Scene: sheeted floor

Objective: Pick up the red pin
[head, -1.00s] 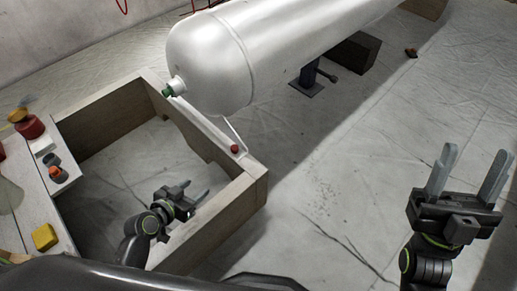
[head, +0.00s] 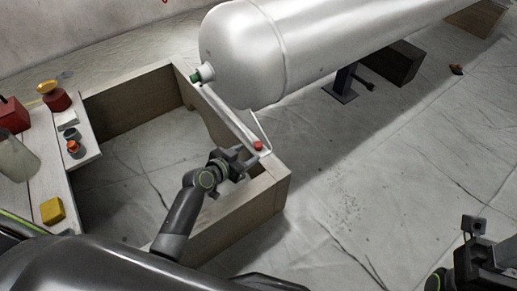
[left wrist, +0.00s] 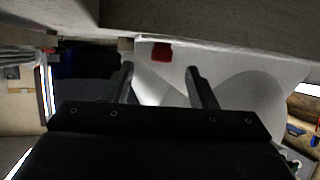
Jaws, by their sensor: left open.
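The red pin (head: 258,145) is a small red knob at the near end of a thin pale strut, by the corner of the wooden frame. It also shows in the left wrist view (left wrist: 161,52), above the gap between my fingers. My left gripper (head: 244,163) is just to the lower left of the pin, its fingers partly hidden by its own body. In the left wrist view the left gripper (left wrist: 160,68) is open and empty, apart from the pin.
A wooden frame (head: 262,197) surrounds my left arm. A large silver tank (head: 235,60) with a green-capped valve (head: 197,76) lies behind the pin. A side bench (head: 35,200) holds a yellow block (head: 53,211) and several small items. Sheeted floor on the right is mostly clear.

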